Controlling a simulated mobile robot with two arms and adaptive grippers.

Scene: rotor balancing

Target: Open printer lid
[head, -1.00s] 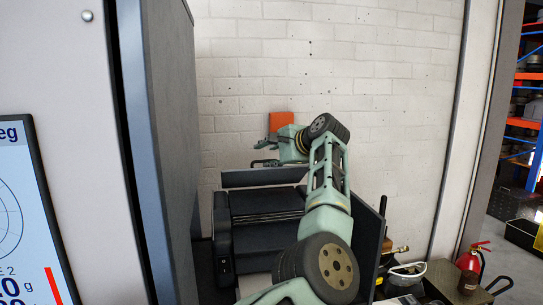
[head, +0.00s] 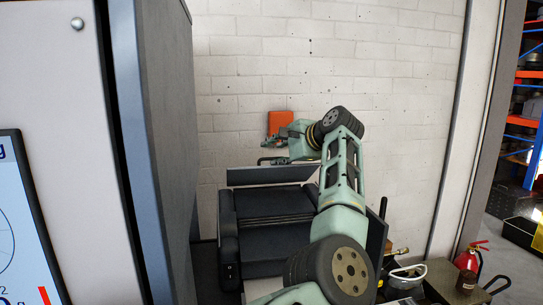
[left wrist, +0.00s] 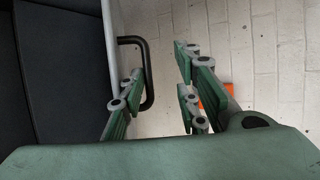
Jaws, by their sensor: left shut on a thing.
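The printer is a dark, box-like machine (head: 270,215) in front of the brick wall. A flat panel, which looks like its lid (head: 268,176), stands raised at its back and carries a black handle on its far side. The handle (left wrist: 147,75) shows in the left wrist view as a bent bar beside the panel's pale edge. My right gripper is not in view.
A tall grey cabinet side (head: 155,150) and a screen (head: 25,230) stand close on the left. An orange object (head: 280,122) is on the wall behind the gripper. A red fire extinguisher (head: 472,257) and cluttered items stand at the lower right.

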